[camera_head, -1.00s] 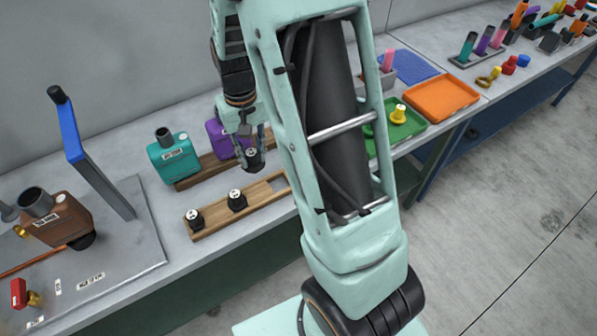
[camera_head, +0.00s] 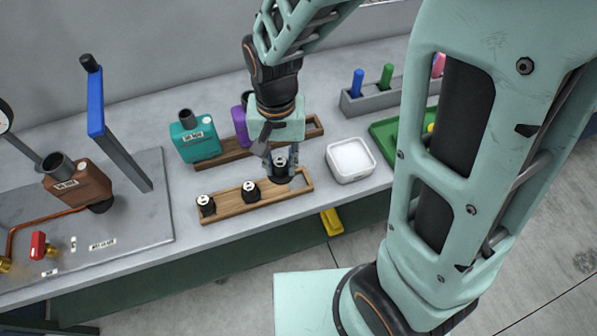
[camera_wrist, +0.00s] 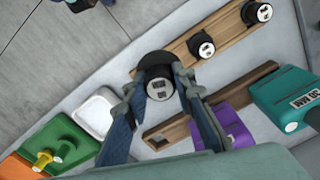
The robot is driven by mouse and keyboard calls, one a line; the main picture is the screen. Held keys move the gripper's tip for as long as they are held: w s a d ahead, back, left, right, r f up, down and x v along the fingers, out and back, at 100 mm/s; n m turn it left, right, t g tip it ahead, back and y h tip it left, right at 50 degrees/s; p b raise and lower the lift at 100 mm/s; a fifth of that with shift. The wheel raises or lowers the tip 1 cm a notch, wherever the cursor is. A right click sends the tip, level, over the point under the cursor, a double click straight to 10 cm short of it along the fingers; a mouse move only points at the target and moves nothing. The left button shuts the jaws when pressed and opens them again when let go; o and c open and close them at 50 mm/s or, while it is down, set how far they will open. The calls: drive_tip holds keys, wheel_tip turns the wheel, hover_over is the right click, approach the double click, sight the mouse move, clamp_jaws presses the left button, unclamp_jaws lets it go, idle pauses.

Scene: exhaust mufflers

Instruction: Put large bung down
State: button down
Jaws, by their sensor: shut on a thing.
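My gripper (camera_head: 279,164) is shut on the large bung (camera_head: 282,171), a dark round plug with a pale label on top. In the wrist view the bung (camera_wrist: 158,71) sits upright between the fingertips (camera_wrist: 158,86). The bung is at the right end of the front wooden rack (camera_head: 229,204), over or at its open slot (camera_head: 300,180). I cannot tell whether it touches the rack. Two smaller dark bungs stand in the same rack, one at the left end (camera_head: 206,206) and one in the middle (camera_head: 251,192).
A teal muffler (camera_head: 194,140) and a partly hidden purple muffler (camera_head: 240,125) stand on the wooden rack behind. A white tray (camera_head: 350,160) lies close to the right. A green tray (camera_head: 385,135) is farther right.

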drive_tip(key=s+a+r, duration=0.1)
drive_tip(key=s+a, duration=0.2)
drive_tip(key=s, duration=0.4)
drive_tip(key=shift+m, duration=0.3)
drive_tip(key=w+d+f+b, duration=0.1)
drive_tip(key=w, duration=0.1)
drive_tip(key=w+d+f+b, duration=0.1)
drive_tip(key=w, duration=0.1)
drive_tip(key=w+d+f+b, duration=0.1)
drive_tip(key=w, duration=0.2)
drive_tip(key=shift+d+f, duration=0.3)
drive_tip(key=shift+f, duration=0.1)
drive_tip(key=w+d+f+b, duration=0.1)
drive_tip(key=f, duration=0.1)
drive_tip(key=w+d+f+b, duration=0.1)
drive_tip(key=w+f+b, duration=0.1)
drive_tip(key=w+d+f+b, duration=0.1)
drive_tip(key=w+b, duration=0.1)
drive_tip(key=shift+f, duration=0.4)
wheel_tip(320, 180, down, 3)
drive_tip(key=b, duration=0.2)
drive_tip(key=shift+w+b, duration=0.15)
drive_tip(key=shift+b, duration=0.2)
